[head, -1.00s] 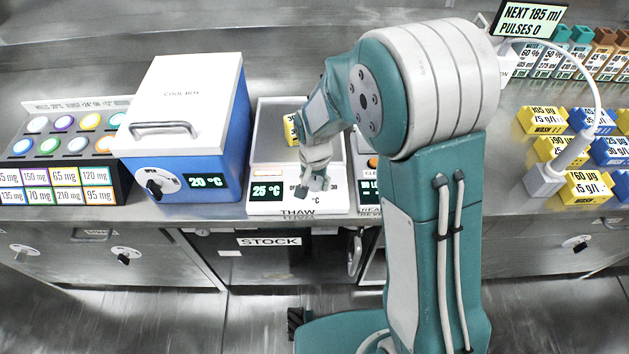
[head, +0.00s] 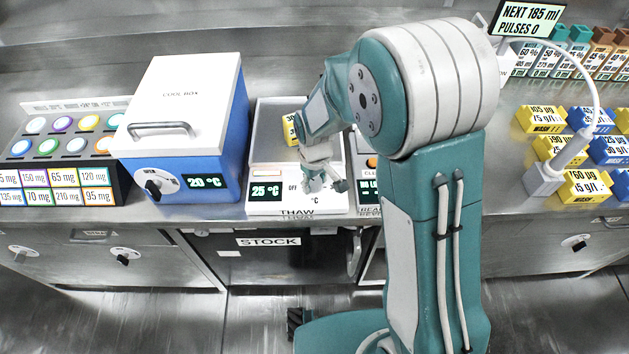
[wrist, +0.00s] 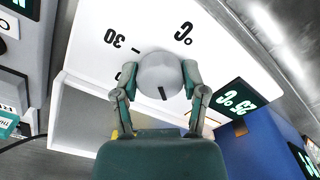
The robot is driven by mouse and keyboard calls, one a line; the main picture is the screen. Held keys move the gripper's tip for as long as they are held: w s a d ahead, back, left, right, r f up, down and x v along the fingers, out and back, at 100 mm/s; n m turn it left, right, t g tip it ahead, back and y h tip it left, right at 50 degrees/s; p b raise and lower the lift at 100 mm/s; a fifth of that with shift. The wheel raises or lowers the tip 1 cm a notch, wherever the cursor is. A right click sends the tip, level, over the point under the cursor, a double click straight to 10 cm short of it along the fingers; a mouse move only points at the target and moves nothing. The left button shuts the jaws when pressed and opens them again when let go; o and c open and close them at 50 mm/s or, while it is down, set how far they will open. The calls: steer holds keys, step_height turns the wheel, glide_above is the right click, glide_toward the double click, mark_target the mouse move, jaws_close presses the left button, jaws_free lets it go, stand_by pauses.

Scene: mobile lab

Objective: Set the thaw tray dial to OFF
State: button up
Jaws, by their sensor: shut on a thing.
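The thaw tray (head: 266,140) stands on the steel bench with a white front panel (wrist: 85,50), a lit 25 °C display (head: 267,190) and a printed OFF mark (head: 292,188). In the wrist view its panel appears upside down, with a 30 mark (wrist: 115,40) and the display (wrist: 233,102). The round grey dial (wrist: 160,70) sits between the fingers of my gripper (wrist: 159,78), which is shut on it from both sides. The dial's dark pointer line faces toward my palm. In the head view my gripper (head: 325,184) hides the dial.
A blue cool box (head: 222,130) with a white lid stands close on the left of the tray. Another device (head: 367,190) stands close on its right, partly behind my arm. A yellow labelled block (head: 291,130) is at the tray's back.

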mark_target(314, 180)
steer(key=n, duration=0.4)
steer(key=shift+w, duration=0.15)
steer(key=shift+n, duration=1.8)
steer(key=shift+w+n, duration=0.1)
steer(key=shift+n, duration=0.2)
steer(key=o, duration=1.1)
steer(key=shift+a, duration=0.1)
steer(key=shift+o, duration=0.2)
step_height(314, 180, up, 12)
